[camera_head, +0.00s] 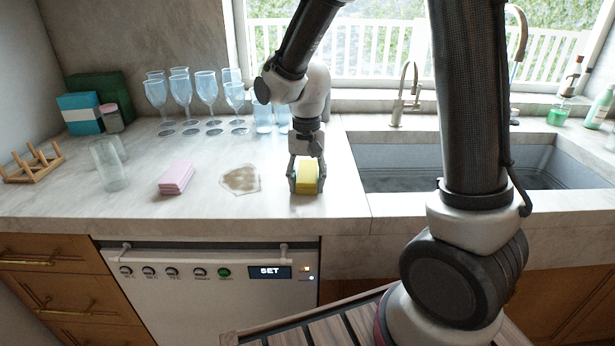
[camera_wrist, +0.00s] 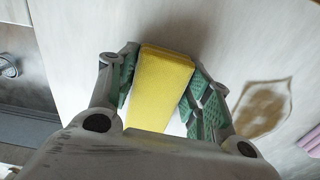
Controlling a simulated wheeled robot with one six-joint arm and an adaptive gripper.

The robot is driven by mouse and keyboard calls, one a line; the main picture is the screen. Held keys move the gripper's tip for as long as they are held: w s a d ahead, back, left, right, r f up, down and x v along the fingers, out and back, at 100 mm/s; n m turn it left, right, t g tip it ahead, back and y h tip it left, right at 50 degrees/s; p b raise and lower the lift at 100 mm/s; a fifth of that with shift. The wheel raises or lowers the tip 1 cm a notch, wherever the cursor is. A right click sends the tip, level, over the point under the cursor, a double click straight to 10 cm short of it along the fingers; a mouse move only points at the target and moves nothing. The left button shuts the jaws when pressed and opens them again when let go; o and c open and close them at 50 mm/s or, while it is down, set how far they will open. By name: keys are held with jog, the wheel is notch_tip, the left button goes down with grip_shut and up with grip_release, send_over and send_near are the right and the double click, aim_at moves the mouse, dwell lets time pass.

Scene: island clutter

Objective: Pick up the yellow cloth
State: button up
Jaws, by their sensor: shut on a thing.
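The yellow cloth (camera_head: 307,177) is a thick folded block on the counter, left of the sink, seen in the head view. My gripper (camera_head: 306,184) reaches down from above with a finger on each side of it. In the wrist view the yellow cloth (camera_wrist: 160,85) lies between the two green-padded fingers of my gripper (camera_wrist: 158,90), which are shut on it. Whether the cloth touches the counter or is slightly lifted, I cannot tell.
A stained beige cloth (camera_head: 240,180) and a folded pink cloth (camera_head: 176,178) lie to the left. Several blue wine glasses (camera_head: 206,90) stand behind them. A clear tumbler (camera_head: 107,165) and wooden rack (camera_head: 35,165) are further left. The sink (camera_head: 400,165) is right.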

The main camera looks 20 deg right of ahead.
aim_at(307, 177)
notch_tip(307, 177, up, 10)
dwell(0.6)
dwell(0.9)
